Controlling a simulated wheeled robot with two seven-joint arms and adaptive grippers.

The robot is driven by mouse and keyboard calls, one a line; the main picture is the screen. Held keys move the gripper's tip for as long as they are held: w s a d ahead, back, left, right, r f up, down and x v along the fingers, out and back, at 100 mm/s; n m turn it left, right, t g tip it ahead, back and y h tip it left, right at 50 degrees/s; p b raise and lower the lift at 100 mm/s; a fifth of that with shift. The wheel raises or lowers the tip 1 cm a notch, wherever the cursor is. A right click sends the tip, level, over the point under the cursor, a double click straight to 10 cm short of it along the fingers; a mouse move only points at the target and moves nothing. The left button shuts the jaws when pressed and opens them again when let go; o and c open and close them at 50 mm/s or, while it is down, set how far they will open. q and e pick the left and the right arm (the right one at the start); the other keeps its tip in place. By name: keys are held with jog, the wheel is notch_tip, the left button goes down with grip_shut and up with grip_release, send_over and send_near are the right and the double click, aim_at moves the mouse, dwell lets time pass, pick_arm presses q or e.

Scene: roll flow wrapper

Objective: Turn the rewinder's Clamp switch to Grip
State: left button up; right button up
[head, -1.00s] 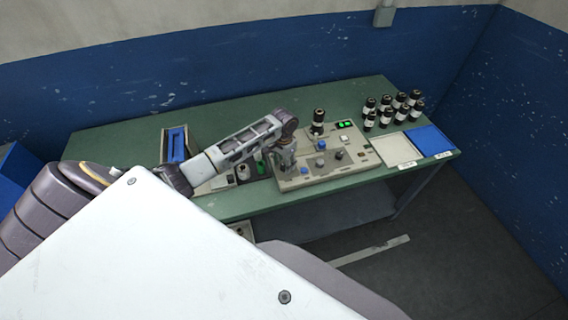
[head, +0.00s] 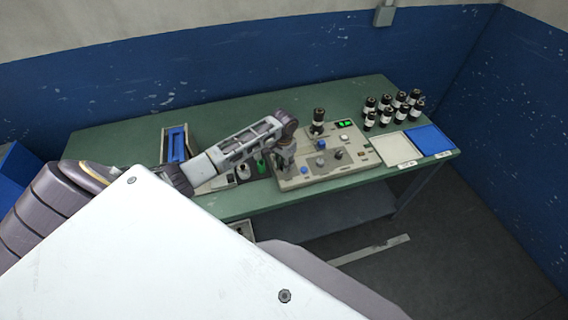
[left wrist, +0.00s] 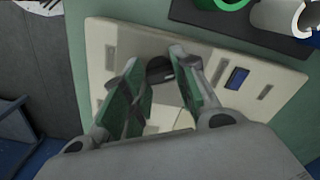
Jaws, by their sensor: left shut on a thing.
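The rewinder (head: 357,160) is a beige panel box on the green table, with several knobs and buttons on top. My left gripper (head: 287,168) reaches down over its left end. In the left wrist view, its two green-padded fingers (left wrist: 156,68) are closed around a small dark knob (left wrist: 160,71) on the beige panel. The knob is partly hidden by the fingers, and I cannot read its label or its pointer. In the head view my gripper hides this knob. My right gripper is not in view.
Several dark rolls (head: 386,105) stand at the table's right rear. A white tray (head: 391,150) and a blue tray (head: 430,139) lie right of the rewinder. One roll (head: 319,117) stands upright at the rewinder's back. A blue item in a wooden box (head: 176,145) sits left.

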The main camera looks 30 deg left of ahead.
pick_arm(q)
jog(key=shift+m, duration=0.4)
jog(key=m, duration=0.5)
jog(key=shift+m, duration=0.3)
jog(key=m, duration=0.5)
jog(key=shift+w, duration=0.1)
jog(key=shift+m, duration=0.3)
jog(key=o, duration=1)
jog(key=shift+r, duration=0.1)
notch_tip(320, 180, up, 12)
